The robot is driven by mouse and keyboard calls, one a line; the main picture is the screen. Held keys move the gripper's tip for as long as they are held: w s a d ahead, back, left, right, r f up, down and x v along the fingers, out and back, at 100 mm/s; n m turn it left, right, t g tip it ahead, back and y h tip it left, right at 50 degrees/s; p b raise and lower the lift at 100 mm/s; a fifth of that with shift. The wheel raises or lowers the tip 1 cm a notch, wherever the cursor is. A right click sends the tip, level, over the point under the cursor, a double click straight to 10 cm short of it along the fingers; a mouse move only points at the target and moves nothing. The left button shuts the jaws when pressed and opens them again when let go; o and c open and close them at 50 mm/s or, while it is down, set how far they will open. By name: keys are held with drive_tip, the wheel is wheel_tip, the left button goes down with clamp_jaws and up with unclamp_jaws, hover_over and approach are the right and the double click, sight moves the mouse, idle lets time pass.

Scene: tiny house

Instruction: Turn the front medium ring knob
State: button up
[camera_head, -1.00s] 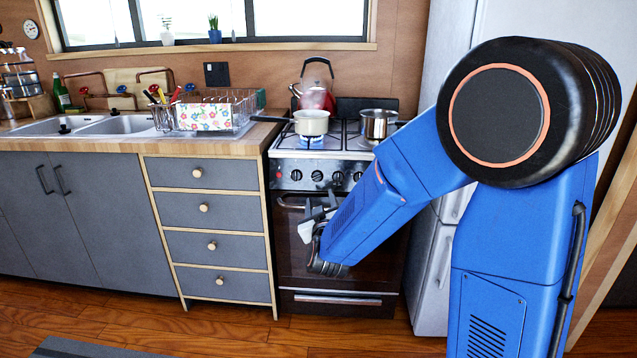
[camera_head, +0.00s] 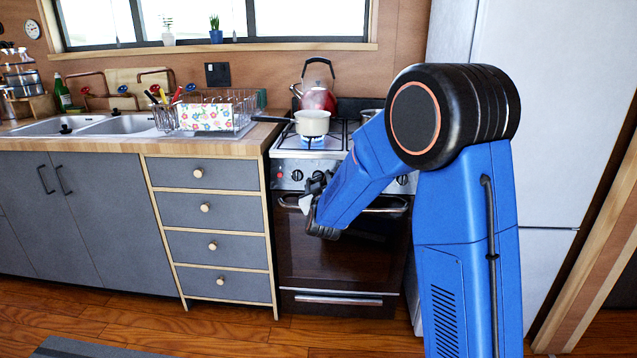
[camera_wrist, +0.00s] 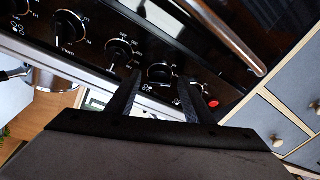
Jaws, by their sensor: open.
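The stove's front panel carries a row of black knobs. In the head view one knob (camera_head: 297,175) shows left of my gripper (camera_head: 312,190); others are hidden by my arm. In the wrist view, which is turned about, several knobs line up in a slanting row. My gripper (camera_wrist: 158,93) is open, its two dark fingers pointing at the panel. One knob (camera_wrist: 160,72) shows between the fingertips, seemingly just beyond them. Another knob (camera_wrist: 118,50) is outside the fingers to the left. I cannot tell which is the front medium ring knob, or whether a finger touches one.
The oven handle (camera_head: 385,204) runs below the knobs, close to my gripper. A steaming white pot (camera_head: 312,123) stands over a blue flame, its handle toward the counter. A red kettle (camera_head: 318,98) is behind it. Drawers (camera_head: 207,211) flank the stove at left.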

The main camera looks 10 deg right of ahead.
drive_tip(key=c, duration=1)
drive_tip(key=shift+c, duration=0.2)
